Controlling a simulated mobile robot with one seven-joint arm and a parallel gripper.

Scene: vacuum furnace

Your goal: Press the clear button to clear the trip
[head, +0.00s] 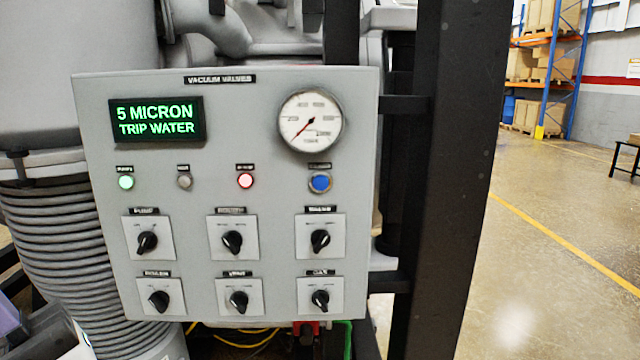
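The grey control panel (210,105) headed "VACUUM VALVES" faces me. Its display (156,119) reads "5 MICRON TRIP WATER" in green. A round blue button (320,182) sits below the dial gauge on the right of the panel. The small label above it is too blurred to read, so I cannot tell for sure that it is the clear button. In the same row are a lit green lamp (126,182), a dull grey lamp (184,181) and a lamp glowing red around a pale middle (245,180). My gripper is not in view.
The dial gauge (310,120) has a red needle pointing to the lower left. Several black rotary knobs, such as the upper right one (320,240), fill the panel's lower half. A thick dark post (445,180) stands just right of the panel. Open floor (550,260) lies beyond it.

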